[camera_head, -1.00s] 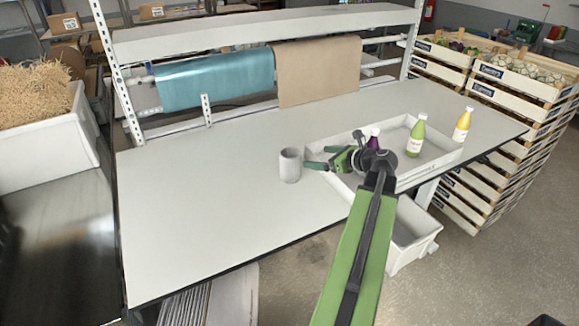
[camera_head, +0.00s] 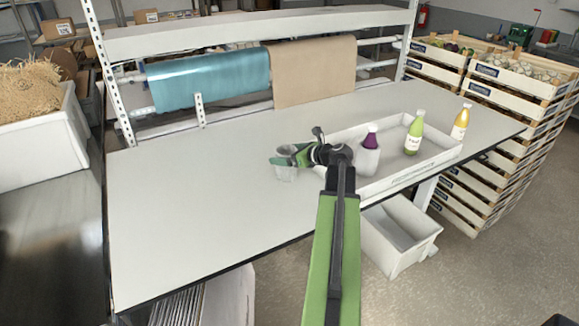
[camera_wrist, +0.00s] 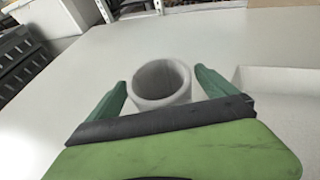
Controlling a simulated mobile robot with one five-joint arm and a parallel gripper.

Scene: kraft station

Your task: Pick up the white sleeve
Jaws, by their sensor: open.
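The white sleeve (camera_wrist: 161,82) is a short, hollow, pale grey-white cylinder standing upright on the table. In the wrist view it sits between the two green fingers of my gripper (camera_wrist: 160,86), with its open top facing the camera. Gaps show between the sleeve and the fingers. In the head view my gripper (camera_head: 280,163) is over the sleeve (camera_head: 286,174) and hides much of it. My gripper is open, with a finger on each side of the sleeve.
The table (camera_head: 190,220) is clear to the left.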

